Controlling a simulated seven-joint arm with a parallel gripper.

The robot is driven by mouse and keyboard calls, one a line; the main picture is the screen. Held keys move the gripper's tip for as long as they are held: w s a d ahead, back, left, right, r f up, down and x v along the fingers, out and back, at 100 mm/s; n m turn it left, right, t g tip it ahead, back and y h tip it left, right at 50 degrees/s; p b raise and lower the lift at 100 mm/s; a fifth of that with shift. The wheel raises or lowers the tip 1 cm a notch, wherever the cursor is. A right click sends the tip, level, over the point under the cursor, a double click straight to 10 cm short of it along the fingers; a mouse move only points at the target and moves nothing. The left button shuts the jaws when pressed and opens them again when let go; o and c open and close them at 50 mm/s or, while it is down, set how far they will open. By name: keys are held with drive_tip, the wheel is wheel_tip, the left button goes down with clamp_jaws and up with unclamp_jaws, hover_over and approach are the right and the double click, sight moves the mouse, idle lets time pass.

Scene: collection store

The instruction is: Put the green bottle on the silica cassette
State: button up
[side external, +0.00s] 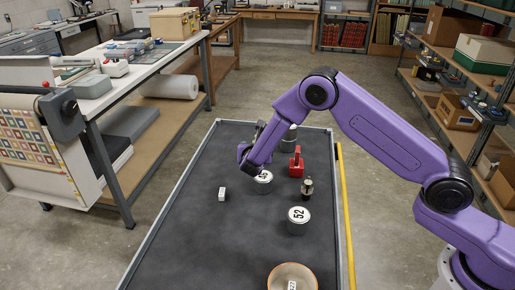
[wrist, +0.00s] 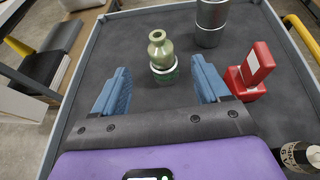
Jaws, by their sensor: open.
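The green bottle (wrist: 160,46) stands upright on the dark table ahead of my gripper, in line with the gap between its fingers, in the wrist view. Below its body are a pale ring and a darker green base; I cannot tell whether these belong to the bottle or to something under it. My gripper (side external: 253,157) is open, and its two blue fingers (wrist: 160,92) show nothing held. In the side view my gripper hides the bottle. A small white block (side external: 222,194) lies to the left of my gripper; it may be the silica cassette, but I cannot be sure.
A grey can (wrist: 211,24) stands behind the bottle. A red object (wrist: 250,75) is right of my right finger.

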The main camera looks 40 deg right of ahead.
drive_tip(key=s+r+m+g+y, duration=0.15)
drive_tip(key=s+r+m, duration=0.25)
drive_tip(key=s, duration=0.4)
drive_tip(key=s+r+m+g, duration=0.3)
drive_tip(key=s+r+m, duration=0.15)
drive_tip(key=s, duration=0.35)
drive_tip(key=s+d+r+m+g+y, duration=0.1)
drive_tip(key=s+r+m+g+y, duration=0.1)
drive_tip(key=s, duration=1.3)
drive_tip(key=s+d+r+m+g+y, duration=0.2)
drive_tip(key=s+m+y, duration=0.3)
drive_tip(key=s, duration=1.1)
drive_tip(key=shift+d+g, duration=0.15)
drive_tip(key=shift+g, duration=0.7)
